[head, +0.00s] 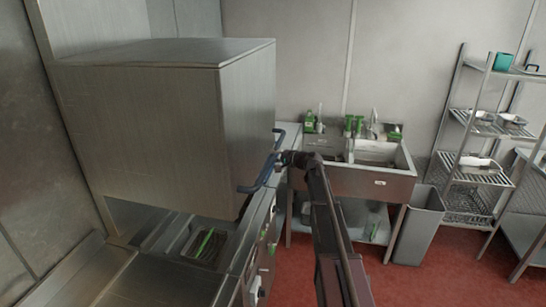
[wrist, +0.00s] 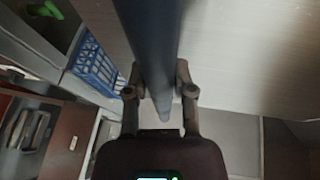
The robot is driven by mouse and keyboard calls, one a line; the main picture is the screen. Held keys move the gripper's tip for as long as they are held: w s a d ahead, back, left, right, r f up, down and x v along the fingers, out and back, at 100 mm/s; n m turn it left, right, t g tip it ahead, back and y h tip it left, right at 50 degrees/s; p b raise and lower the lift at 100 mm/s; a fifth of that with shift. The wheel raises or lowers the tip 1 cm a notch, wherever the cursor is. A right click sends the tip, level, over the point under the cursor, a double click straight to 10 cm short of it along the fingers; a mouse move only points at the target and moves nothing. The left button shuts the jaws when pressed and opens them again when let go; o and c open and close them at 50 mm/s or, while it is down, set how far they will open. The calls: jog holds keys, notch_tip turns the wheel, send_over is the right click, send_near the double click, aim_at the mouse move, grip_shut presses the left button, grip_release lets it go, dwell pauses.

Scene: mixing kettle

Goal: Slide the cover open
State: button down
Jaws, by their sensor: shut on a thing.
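The cover (head: 165,130) is a large metal box-shaped hood at the left of the head view. Its lower edge stands above the machine's bed, leaving an open gap beneath. A blue bar handle (head: 260,176) sticks out from its right side. My gripper (head: 284,158) is at the handle's far part. In the wrist view, the dark handle bar (wrist: 150,45) runs between the two fingers of my gripper (wrist: 160,82), which are shut on it. The cover's pale metal side (wrist: 235,50) lies behind the bar.
A rack (head: 196,252) with a green item sits under the cover. A sink (head: 372,180) with green-topped bottles stands behind my arm. A grey bin (head: 416,226) and a metal shelf unit (head: 480,125) are at the right. The red floor (head: 430,280) is clear at the front right.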

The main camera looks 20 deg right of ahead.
notch_tip(320, 180, up, 12)
jog(key=p, duration=1)
jog(key=shift+f, duration=0.25)
jog(key=shift+c, duration=2.2)
grip_release()
jog(key=shift+f, duration=0.25)
notch_tip(320, 180, down, 31)
jog(key=b, duration=3.1)
jog(key=shift+r, duration=0.15)
